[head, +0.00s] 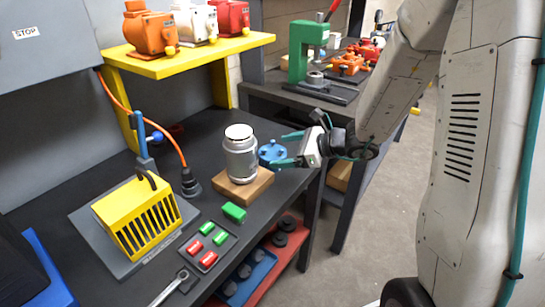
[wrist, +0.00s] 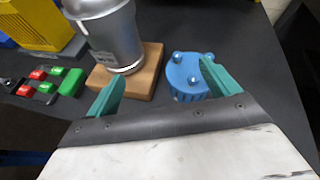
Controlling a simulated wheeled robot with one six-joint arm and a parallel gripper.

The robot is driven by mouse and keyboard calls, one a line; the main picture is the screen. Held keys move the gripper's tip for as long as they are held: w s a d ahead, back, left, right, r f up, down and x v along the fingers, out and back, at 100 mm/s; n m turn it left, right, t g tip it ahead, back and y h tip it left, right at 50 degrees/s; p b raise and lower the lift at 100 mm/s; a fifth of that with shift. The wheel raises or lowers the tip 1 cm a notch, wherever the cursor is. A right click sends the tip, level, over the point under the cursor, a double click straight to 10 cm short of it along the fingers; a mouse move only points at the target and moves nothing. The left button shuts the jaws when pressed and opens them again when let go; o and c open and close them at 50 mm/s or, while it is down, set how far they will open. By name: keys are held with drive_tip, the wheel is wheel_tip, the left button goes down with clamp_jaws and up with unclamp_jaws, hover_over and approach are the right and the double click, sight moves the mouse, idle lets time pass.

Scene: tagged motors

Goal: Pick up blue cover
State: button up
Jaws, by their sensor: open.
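The blue cover (head: 272,152) is a round blue piece with knobs on top, lying on the dark workbench right of the silver motor. In the wrist view the blue cover (wrist: 186,76) lies ahead of my gripper, nearer its right finger, which hides part of its right side. My gripper (head: 290,149) is open with teal fingers. The wrist view shows the gripper (wrist: 160,85) with its fingers wide apart and nothing held between them. The left finger is in front of the wooden block.
A silver motor (head: 240,155) stands on a wooden block (head: 243,189) just left of the cover. A yellow slotted housing (head: 137,217), a green block (head: 234,212) and a button tray (head: 207,246) are farther left. A yellow shelf (head: 187,57) holds several motors above.

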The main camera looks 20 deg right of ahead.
sight(279, 155)
drive_tip(key=w+d+f+m, duration=0.1)
drive_tip(key=d+f+m+t+h, duration=0.1)
drive_tip(key=w+d+f+m, duration=0.1)
drive_tip(key=f, duration=0.1)
drive_tip(key=shift+w+d+m+t, duration=0.1)
drive_tip(key=shift+w+m+t, duration=0.2)
drive_tip(key=shift+x, duration=0.85)
drive_tip(key=x, duration=0.5)
drive_tip(key=shift+w+f, duration=0.25)
drive_tip(key=shift+w, duration=0.1)
drive_tip(key=c, duration=0.8)
